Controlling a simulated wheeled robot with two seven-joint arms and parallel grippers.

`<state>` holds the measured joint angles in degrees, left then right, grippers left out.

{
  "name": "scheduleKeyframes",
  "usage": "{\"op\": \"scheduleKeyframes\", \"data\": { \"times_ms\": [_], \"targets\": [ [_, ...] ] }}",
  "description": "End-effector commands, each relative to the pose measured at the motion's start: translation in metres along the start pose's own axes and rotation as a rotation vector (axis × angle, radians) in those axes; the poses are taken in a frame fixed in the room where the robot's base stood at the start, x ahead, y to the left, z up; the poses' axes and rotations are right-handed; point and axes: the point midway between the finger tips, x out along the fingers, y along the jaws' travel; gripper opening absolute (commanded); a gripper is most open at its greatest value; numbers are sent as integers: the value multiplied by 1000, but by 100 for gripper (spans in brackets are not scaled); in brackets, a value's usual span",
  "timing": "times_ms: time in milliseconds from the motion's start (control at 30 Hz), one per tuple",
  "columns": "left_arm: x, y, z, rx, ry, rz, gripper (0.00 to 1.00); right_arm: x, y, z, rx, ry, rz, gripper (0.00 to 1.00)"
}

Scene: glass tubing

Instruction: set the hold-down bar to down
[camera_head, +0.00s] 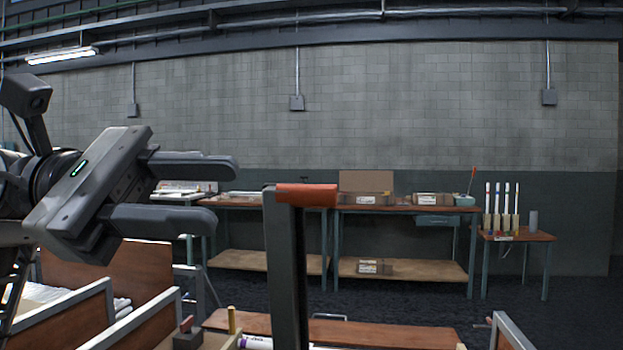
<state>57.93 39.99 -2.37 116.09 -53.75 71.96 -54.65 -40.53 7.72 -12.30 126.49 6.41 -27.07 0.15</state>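A dark grey upright bar (286,270) with an orange-red grip (307,195) across its top stands in the middle foreground; it looks like the hold-down bar, in a raised position. Its lower end runs out of the bottom of the picture. My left gripper (216,193) comes in from the left with its two fingers spread apart and nothing between them. The fingertips point right, toward the grip, with a gap in the picture between them and the bar. How far apart they are in depth is hard to tell. My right gripper is not in view.
Wooden-sided racks (110,282) with light tubes stand at lower left. A low brown board (390,331) lies behind the bar. Workbenches (400,209) with boxes line the far wall. A small table (518,236) holding upright tubes stands at right. Dark floor lies between.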

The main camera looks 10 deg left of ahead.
Motion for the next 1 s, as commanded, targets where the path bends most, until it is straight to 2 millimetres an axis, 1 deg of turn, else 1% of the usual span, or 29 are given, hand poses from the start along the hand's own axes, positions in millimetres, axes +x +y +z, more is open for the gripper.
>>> {"op": "scheduleKeyframes", "data": {
  "times_ms": [33,200,300,400,600,867,967,1000],
  "targets": [
    [12,0,3,3,-3,-5,36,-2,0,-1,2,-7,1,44],
    [48,1,3,0,-4,-4,36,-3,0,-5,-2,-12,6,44],
    [66,1,3,1,-5,-2,36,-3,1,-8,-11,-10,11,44],
    [78,1,2,-1,-4,-1,36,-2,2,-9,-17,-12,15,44],
    [91,0,1,-1,-3,0,36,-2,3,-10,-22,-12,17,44],
    [92,0,0,-1,-2,1,36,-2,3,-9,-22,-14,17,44],
    [91,0,0,-1,-2,0,11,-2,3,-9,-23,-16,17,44],
    [91,0,0,-1,-2,0,0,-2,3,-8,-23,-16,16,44]
  ]
}}
